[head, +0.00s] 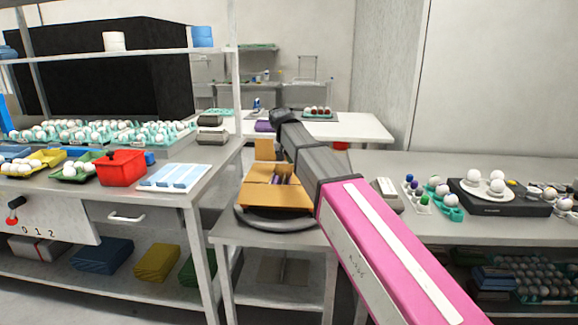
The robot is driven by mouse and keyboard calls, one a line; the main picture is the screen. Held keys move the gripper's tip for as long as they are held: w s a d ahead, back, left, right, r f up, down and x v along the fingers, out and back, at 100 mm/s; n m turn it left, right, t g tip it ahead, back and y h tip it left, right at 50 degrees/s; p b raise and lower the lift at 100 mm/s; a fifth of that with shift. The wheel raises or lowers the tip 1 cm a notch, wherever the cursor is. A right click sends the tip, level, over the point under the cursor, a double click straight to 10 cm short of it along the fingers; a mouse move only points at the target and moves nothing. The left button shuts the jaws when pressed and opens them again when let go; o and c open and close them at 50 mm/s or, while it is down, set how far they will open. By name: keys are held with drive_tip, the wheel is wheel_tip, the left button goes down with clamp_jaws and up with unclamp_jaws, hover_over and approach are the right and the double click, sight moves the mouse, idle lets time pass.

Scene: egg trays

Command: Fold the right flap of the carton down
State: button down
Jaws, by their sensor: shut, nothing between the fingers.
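The orange-brown carton (262,198) sits on a dark round turntable (262,222) on a small grey table in the middle of the head view. One flap (265,149) stands upright at its far side. The top of the carton looks mostly covered by flat panels. My gripper (284,177) is small and partly hidden by my arm; it is over the carton's top, towards the far right, and is shut and empty. Whether it touches the carton I cannot tell. My grey and pink arm hides the carton's right side, so the right flap's angle is unclear.
A left bench holds egg trays, a red box (121,168) and a pale blue tray (174,177). A right bench holds a dark scale (490,205) with white eggs and small bottles. A shelf post (234,75) rises left of the carton.

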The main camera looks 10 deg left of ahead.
drive_tip(key=v, duration=1.1)
drive_tip(key=shift+w+a+r, duration=0.2)
drive_tip(key=shift+a, duration=0.1)
